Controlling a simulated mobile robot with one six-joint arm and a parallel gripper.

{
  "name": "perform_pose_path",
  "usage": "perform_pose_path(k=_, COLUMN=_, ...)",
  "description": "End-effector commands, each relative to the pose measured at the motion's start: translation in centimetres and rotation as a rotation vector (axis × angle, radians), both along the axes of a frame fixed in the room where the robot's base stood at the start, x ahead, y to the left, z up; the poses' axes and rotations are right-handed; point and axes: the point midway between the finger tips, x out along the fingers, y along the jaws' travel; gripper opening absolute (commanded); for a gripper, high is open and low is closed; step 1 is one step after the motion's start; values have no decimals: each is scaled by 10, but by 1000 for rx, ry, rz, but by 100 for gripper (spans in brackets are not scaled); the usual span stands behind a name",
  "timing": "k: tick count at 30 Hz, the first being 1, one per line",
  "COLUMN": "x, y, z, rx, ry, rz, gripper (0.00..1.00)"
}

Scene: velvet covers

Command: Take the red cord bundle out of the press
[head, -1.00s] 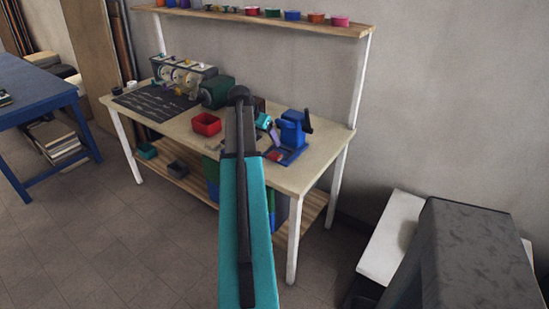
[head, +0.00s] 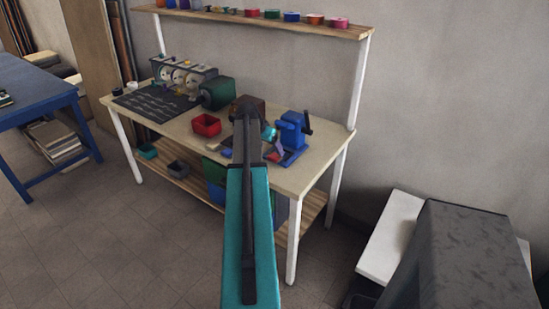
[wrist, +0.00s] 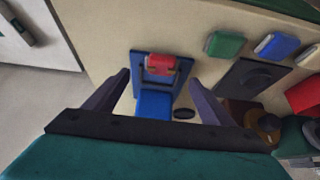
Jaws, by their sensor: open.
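The red cord bundle (wrist: 159,64) lies in the blue press (wrist: 154,104), under a dark bar near the far end of its base plate in the wrist view. In the head view the press (head: 292,130) stands at the right end of the workbench, with a bit of red (head: 275,157) low on its base. My gripper (wrist: 160,75) is open and empty. Its two fingers stand apart on either side of the press in the wrist view. In the head view my arm hides part of the bench just left of the press.
The bench (head: 320,165) also holds a red bin (head: 207,125), a dark green machine (head: 217,94) and a black mat (head: 155,103). In the wrist view green (wrist: 226,45) and blue (wrist: 276,45) blocks lie right of the press. A shelf (head: 300,25) with coloured spools hangs above.

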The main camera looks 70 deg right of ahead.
Motion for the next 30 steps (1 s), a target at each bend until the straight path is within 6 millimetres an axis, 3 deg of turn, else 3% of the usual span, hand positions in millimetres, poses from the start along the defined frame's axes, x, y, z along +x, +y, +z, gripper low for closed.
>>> perform_pose_path(k=6, x=-1, y=-7, z=-13, rx=0, ry=0, rz=0, gripper=77)
perform_pose_path(k=22, x=-1, y=-10, z=-18, rx=0, ry=0, rz=1, gripper=77)
perform_pose_path(k=30, x=-2, y=-22, z=-36, rx=1, ry=0, rz=0, gripper=77)
